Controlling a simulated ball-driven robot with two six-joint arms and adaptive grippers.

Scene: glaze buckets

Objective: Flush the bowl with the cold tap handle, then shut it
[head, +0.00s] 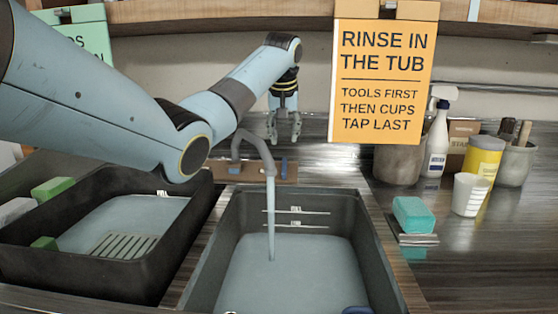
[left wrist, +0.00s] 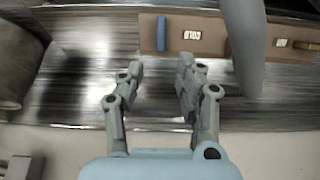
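The grey tap (head: 255,140) stands behind the dark tub (head: 205,245), and a stream runs from its spout into the grey water (head: 300,270). A brown strip behind the tap carries the blue cold handle (head: 284,166), which also shows in the left wrist view (left wrist: 161,33) beside a COLD label. I cannot make out a bowl for sure; only the tips of a blue thing (head: 358,310) show at the bottom edge. My right gripper is not in view.
A dark tray (head: 90,275) with a drain grate and green blocks stands left. An orange sign (head: 385,70) hangs above. A spray bottle (head: 437,140), a yellow can (head: 487,155), a white cup (head: 469,195) and a teal sponge (head: 413,214) stand right.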

